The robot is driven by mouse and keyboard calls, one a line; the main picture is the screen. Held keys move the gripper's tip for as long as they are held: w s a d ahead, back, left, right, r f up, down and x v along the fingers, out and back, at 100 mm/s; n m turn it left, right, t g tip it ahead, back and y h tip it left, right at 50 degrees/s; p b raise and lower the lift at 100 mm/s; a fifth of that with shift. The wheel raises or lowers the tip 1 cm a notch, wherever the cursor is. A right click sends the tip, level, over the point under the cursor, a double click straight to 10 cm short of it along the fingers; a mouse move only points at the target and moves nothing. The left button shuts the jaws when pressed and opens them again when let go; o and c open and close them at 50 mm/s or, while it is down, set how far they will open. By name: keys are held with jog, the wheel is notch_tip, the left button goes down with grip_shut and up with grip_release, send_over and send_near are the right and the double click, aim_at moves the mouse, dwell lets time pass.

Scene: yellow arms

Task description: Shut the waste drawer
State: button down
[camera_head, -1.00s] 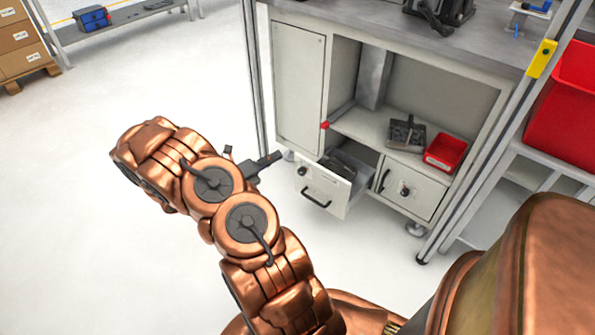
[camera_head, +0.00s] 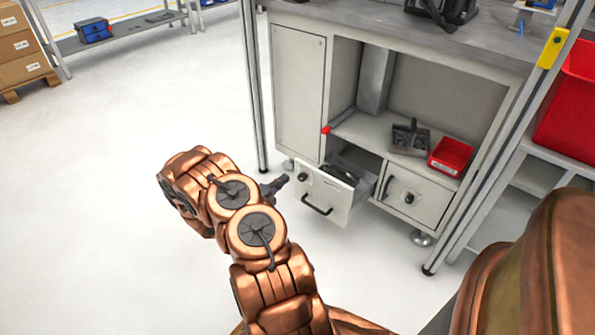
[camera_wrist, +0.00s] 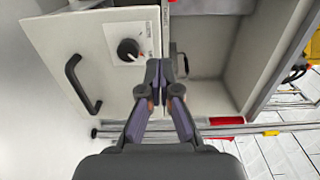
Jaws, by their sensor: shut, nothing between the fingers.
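The waste drawer (camera_head: 322,193) is pulled out of the lower part of the grey workbench, with dark contents partly visible inside. Its front panel has a black handle and a black knob. In the wrist view the drawer front (camera_wrist: 96,65) fills the upper left, with its handle at the left. My gripper (camera_head: 284,181) is just left of the drawer front in the head view. In the wrist view my gripper (camera_wrist: 160,66) is shut and empty, its fingertips by the panel's edge close to the knob. I cannot tell whether they touch the panel.
A closed drawer (camera_head: 412,195) sits right of the open one. Above are an open shelf with a grey metal part (camera_head: 409,139) and a red bin (camera_head: 451,156). A frame post (camera_head: 254,90) stands left of the bench. The floor on the left is clear.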

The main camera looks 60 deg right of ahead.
aim_at(302, 164)
jog(key=b+x, duration=0.2)
jog(key=x, duration=0.6)
jog(key=shift+d, duration=0.25)
